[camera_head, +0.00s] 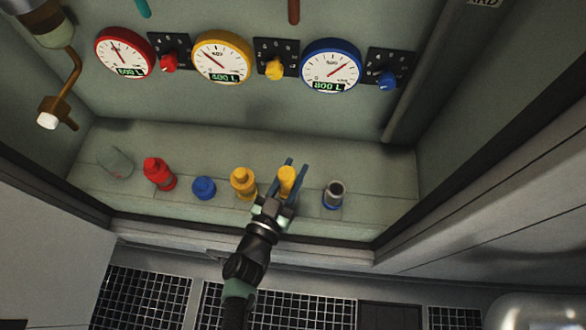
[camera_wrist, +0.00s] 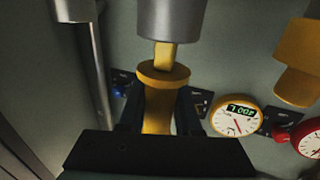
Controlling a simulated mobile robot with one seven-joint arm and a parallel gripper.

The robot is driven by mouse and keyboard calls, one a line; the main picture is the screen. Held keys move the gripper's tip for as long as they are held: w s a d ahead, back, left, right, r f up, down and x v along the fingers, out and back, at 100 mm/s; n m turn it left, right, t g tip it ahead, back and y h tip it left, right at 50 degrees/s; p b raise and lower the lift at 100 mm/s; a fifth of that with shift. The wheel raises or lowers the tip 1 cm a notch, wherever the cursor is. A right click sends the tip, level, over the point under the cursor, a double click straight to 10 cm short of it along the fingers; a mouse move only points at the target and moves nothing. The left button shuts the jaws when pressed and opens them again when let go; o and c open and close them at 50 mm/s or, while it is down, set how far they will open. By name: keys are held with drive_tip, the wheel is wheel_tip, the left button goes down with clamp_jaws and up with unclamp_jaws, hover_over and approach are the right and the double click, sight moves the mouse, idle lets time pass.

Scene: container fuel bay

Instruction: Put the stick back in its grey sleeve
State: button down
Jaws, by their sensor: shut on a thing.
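A yellow stick (camera_head: 287,174) is held upright between the fingers of my gripper (camera_head: 287,180) in the head view. The wrist view looks upside down. There my gripper (camera_wrist: 160,112) is shut on the stick's yellow grip (camera_wrist: 158,108), below a wider yellow collar (camera_wrist: 163,73). A narrow yellow neck runs from the collar to the rim of a grey sleeve (camera_wrist: 172,18), lined up with it. I cannot tell whether the stick's end is inside the sleeve or just in front of its rim. In the head view my gripper hides this sleeve.
A yellow piece (camera_head: 243,182) stands close left of my gripper. A blue piece (camera_head: 204,188), a red piece (camera_head: 158,173) and a greenish one (camera_head: 115,161) stand further left. An open grey sleeve (camera_head: 333,193) with a blue base stands right. Gauges line the back wall.

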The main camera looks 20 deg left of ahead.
drive_tip(key=shift+f+b, duration=0.3)
drive_tip(key=shift+f, duration=0.35)
drive_tip(key=shift+f+b, duration=0.5)
drive_tip(key=shift+f, duration=0.05)
drive_tip(key=c, duration=0.5)
unclamp_jaws()
drive_tip(key=shift+r, duration=0.1)
drive_tip(key=s, duration=0.6)
drive_tip(key=s+p, duration=0.1)
drive_tip(key=s, duration=0.6)
drive_tip(key=shift+a, duration=0.2)
